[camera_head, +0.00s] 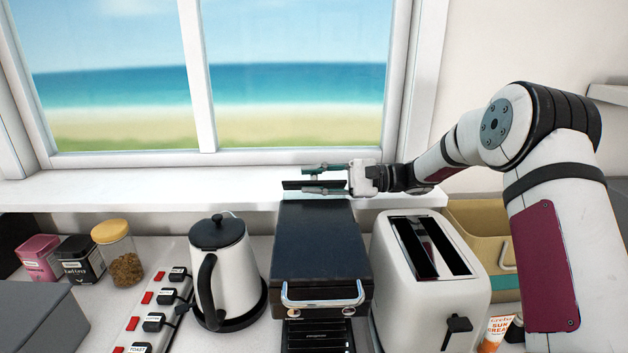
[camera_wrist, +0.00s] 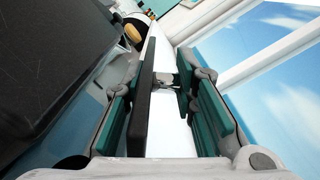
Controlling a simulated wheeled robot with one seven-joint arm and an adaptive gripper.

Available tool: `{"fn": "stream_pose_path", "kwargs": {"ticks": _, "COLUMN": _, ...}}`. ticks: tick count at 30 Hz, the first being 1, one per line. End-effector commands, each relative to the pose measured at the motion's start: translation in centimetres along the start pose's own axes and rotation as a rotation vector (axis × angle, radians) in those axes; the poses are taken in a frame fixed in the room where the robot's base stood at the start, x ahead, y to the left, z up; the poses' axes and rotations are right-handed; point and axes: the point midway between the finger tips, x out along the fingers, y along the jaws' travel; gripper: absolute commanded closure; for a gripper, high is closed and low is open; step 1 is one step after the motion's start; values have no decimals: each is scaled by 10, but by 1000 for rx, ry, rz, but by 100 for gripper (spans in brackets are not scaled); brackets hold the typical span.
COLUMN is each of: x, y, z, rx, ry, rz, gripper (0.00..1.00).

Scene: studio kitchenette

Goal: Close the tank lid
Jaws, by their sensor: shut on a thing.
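The coffee machine (camera_head: 318,240) is a black box with a chrome handle at its front, between the kettle and the toaster. A thin dark plate, which looks like the tank lid (camera_head: 293,185), stands at the machine's back edge in front of the window sill. My gripper (camera_head: 325,180) reaches in from the right behind the machine, with its fingers around the plate. In the wrist view the lid (camera_wrist: 143,105) is a black strip between the teal fingers (camera_wrist: 165,105), against the left one. The tank opening and the lid's hinge are hidden.
A white kettle (camera_head: 218,270) stands to the left and a white toaster (camera_head: 430,275) to the right, both close to the machine. The window sill (camera_head: 150,190) runs just behind. A power strip (camera_head: 150,310) and jars (camera_head: 118,255) are farther left.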

Motion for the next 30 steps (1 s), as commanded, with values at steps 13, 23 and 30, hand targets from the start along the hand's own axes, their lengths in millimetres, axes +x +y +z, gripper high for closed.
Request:
{"fn": "stream_pose_path", "kwargs": {"ticks": 13, "x": 0, "y": -1, "z": 0, "rx": -2, "ry": 1, "rz": -3, "gripper": 100}}
{"fn": "stream_pose_path", "kwargs": {"ticks": 23, "x": 0, "y": -2, "z": 0, "rx": -2, "ry": 1, "rz": -4, "gripper": 100}}
{"fn": "stream_pose_path", "kwargs": {"ticks": 30, "x": 0, "y": -2, "z": 0, "rx": -3, "ry": 1, "rz": -3, "gripper": 62}}
